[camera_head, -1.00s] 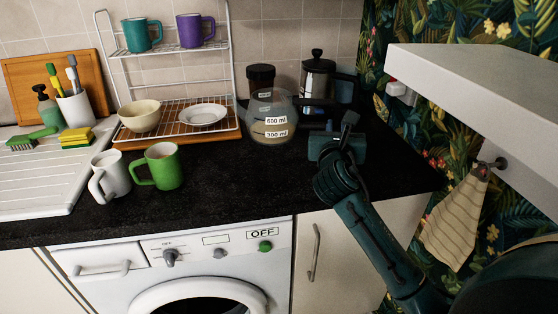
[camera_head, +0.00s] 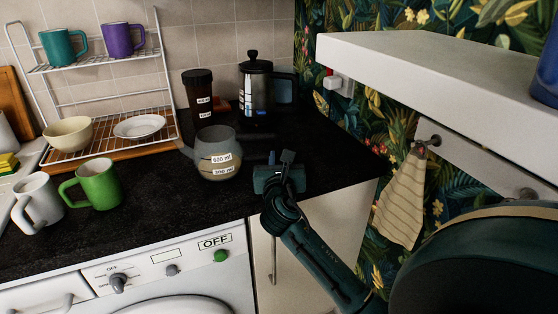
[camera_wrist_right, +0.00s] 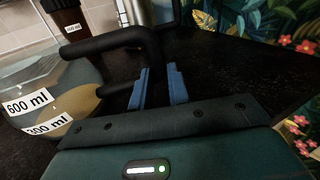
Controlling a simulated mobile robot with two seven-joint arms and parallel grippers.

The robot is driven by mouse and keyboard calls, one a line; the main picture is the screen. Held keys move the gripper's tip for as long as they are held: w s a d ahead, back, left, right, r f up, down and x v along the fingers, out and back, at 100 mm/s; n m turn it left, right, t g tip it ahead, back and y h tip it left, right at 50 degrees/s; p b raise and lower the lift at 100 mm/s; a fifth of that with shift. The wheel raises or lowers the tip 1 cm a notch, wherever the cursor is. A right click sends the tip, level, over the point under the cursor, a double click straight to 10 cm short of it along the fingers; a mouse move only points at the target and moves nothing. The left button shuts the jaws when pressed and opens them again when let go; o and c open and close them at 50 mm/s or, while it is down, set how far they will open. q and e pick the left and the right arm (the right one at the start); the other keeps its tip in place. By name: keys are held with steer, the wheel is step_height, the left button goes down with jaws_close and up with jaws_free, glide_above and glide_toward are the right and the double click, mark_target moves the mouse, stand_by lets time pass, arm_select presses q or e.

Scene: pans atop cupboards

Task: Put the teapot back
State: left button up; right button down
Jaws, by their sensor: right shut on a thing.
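The teapot (camera_head: 212,173) is a clear glass pot with 600 ml and 300 ml labels, by the black counter's right part. It looks upright; I cannot tell whether its base touches the counter. My right gripper (camera_head: 274,160) is right of the pot, with blue fingers. In the right wrist view, the teapot (camera_wrist_right: 40,112) is at the left and its black handle (camera_wrist_right: 105,43) runs to between the fingers (camera_wrist_right: 158,86), which are shut on it. My left gripper is not in view.
A dark jar (camera_head: 198,92) and a French press (camera_head: 256,85) stand behind the teapot. Left are a dish rack (camera_head: 165,75), a green mug (camera_head: 100,185) and a white mug (camera_head: 38,200). A white shelf (camera_head: 440,60) juts out at right, with a cloth (camera_head: 400,205) hanging below.

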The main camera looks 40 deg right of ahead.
steer(key=c, duration=1.3)
jaws_free()
steer(key=shift+f, duration=0.1)
steer(key=shift+c, duration=0.2)
